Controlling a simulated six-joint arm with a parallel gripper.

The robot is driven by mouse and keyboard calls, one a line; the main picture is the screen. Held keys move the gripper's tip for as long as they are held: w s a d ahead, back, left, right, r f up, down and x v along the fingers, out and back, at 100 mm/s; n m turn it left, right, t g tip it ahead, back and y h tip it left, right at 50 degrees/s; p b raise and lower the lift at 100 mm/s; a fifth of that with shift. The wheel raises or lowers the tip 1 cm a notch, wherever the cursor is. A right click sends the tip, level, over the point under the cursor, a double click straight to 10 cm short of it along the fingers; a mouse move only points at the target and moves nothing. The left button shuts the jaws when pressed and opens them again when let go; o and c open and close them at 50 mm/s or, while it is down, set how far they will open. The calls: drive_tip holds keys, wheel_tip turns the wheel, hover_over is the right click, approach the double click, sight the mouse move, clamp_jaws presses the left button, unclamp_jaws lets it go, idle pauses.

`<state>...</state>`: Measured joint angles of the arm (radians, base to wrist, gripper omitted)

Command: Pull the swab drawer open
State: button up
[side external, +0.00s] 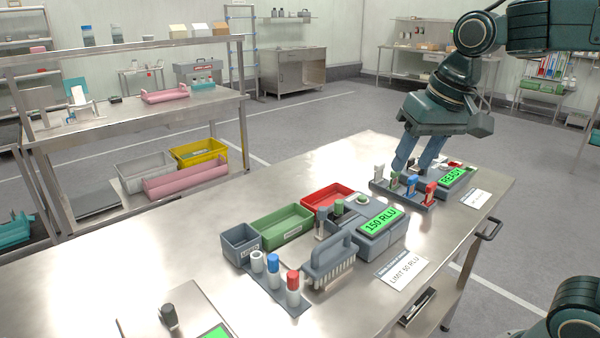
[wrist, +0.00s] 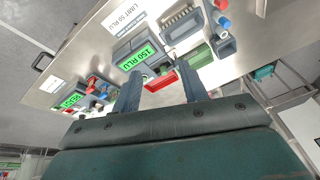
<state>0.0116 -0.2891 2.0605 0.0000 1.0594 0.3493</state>
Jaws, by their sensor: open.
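My gripper (side external: 414,160) is open, its two blue-grey fingers pointing down over the far right part of the steel table. Its fingers also show in the wrist view (wrist: 161,98), apart with nothing held between them. I cannot pick out a swab drawer for certain. A dark bar handle (side external: 489,229) sticks out from the table's right side, well away from my fingers; a handle also shows in the wrist view (wrist: 42,62). A small dark-topped part (side external: 418,306) shows below the table's front edge, but I cannot tell whether it is a drawer.
A rack of coloured-cap swabs (side external: 408,190) and a "READY" reader (side external: 455,182) stand close to my fingers. A "150 RLU" reader (side external: 378,232), brush (side external: 330,258), green bin (side external: 282,228) and red bin (side external: 327,197) stand nearer. The table's far left is clear.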

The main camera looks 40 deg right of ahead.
drive_tip(key=w+f+m+g, duration=0.1)
drive_tip(key=w+m+g, duration=0.15)
drive_tip(key=w, duration=0.85)
drive_tip(key=m+g, duration=0.1)
drive_tip(key=m, duration=0.4)
hover_over(322, 208)
wheel_tip(322, 208, down, 6)
drive_tip(key=shift+d+f+n, duration=0.15)
drive_tip(key=shift+f+n, duration=0.05)
drive_tip(key=shift+n, duration=0.05)
wheel_tip(322, 208, down, 14)
drive_tip(key=shift+r, duration=0.1)
drive_tip(key=shift+c, duration=0.4)
clamp_jaws()
